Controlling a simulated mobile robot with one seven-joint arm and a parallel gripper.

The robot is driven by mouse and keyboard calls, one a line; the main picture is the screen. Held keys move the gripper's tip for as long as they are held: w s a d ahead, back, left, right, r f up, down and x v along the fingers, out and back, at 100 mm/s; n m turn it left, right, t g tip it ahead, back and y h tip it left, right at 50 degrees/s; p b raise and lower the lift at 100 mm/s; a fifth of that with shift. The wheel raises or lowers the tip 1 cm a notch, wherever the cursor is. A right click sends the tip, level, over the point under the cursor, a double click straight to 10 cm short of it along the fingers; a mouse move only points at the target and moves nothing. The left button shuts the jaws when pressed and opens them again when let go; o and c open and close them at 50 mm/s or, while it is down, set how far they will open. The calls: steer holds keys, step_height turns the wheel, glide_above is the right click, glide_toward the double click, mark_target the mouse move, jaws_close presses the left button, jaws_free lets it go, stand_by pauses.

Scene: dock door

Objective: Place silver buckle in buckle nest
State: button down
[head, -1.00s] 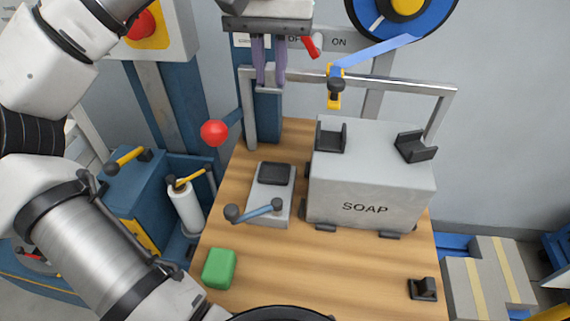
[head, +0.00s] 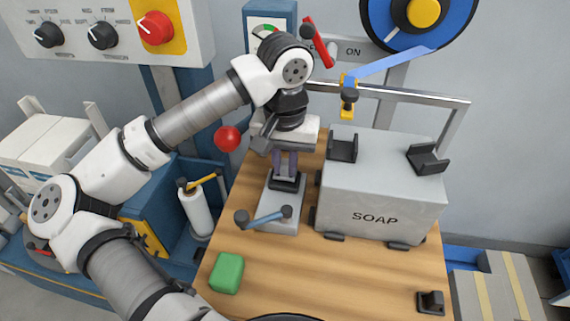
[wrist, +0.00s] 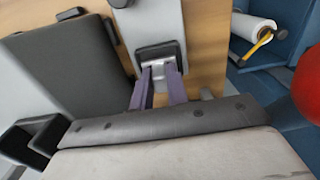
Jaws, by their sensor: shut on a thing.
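The buckle nest (head: 284,187) is a dark rectangular recess on a light grey plate, left of the SOAP box. It also shows in the wrist view (wrist: 145,51), directly under the fingertips. My gripper (head: 285,175) points down over it, its purple fingers reaching the nest. In the wrist view my gripper (wrist: 158,70) is shut on the silver buckle (wrist: 157,73), a small shiny piece between the fingertips. The buckle is at or just over the nest. I cannot tell whether it touches the bottom. In the head view the fingers and nest hide the buckle.
The grey SOAP box (head: 378,190) stands close to the right of the nest. A blue lever (head: 268,217) with dark knobs is on the plate in front. A red ball (head: 227,139) is at the left. A green block (head: 227,272) lies nearer; the table's front middle is clear.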

mark_target(285, 163)
steer(key=shift+f, duration=0.75)
steer(key=shift+f, duration=0.15)
steer(key=c, duration=1.4)
jaws_free()
steer(key=shift+o, duration=0.2)
steer(key=shift+r, duration=0.35)
step_height(285, 163, up, 12)
steer(key=b, duration=0.1)
steer(key=shift+f, duration=0.15)
